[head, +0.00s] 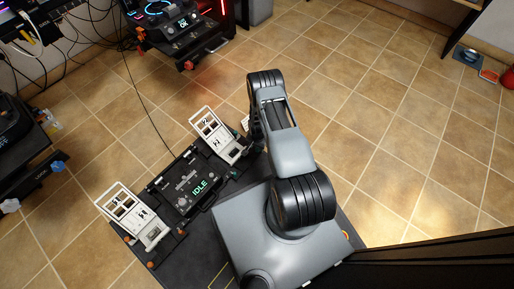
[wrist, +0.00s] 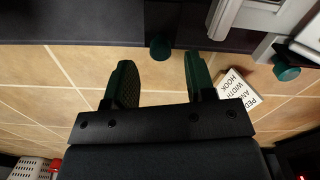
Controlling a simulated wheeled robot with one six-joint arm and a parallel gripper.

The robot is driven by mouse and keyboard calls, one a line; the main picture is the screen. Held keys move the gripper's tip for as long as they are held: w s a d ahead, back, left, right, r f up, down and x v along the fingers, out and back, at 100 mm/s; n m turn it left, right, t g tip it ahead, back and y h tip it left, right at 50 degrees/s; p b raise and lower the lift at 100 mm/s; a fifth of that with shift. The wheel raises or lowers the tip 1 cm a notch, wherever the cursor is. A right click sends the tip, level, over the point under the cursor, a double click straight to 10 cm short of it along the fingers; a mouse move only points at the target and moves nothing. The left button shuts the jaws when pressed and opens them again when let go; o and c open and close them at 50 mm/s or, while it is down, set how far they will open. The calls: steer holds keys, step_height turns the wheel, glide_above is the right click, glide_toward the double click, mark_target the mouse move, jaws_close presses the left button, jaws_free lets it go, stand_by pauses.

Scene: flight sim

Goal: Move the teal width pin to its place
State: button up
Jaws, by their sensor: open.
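In the wrist view, a teal round knob (wrist: 160,47) sits at the edge of a dark base, just beyond and between the fingertips. A second teal knob (wrist: 286,68) is at the right, beside light metal pedal parts. Either could be the head of the teal width pin; I cannot tell which. My gripper (wrist: 158,62), with dark green fingers, is open with nothing between its fingers. A white label (wrist: 238,90) reading "PEDAL WIDTH HOOK" is right of the right finger. In the head view my arm hides the gripper and both knobs.
The pedal unit in the head view has a left white pedal (head: 133,215), a right white pedal (head: 217,135) and a central box (head: 187,184) showing IDLE. A dark desk (head: 30,150) is at the left. Open tiled floor (head: 380,110) lies to the right.

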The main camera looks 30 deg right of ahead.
mark_target(257, 149)
step_height(257, 149, up, 10)
steer(key=p, duration=0.3)
steer(key=shift+r+p, duration=0.2)
steer(key=shift+p, duration=0.15)
steer(key=shift+r, duration=0.1)
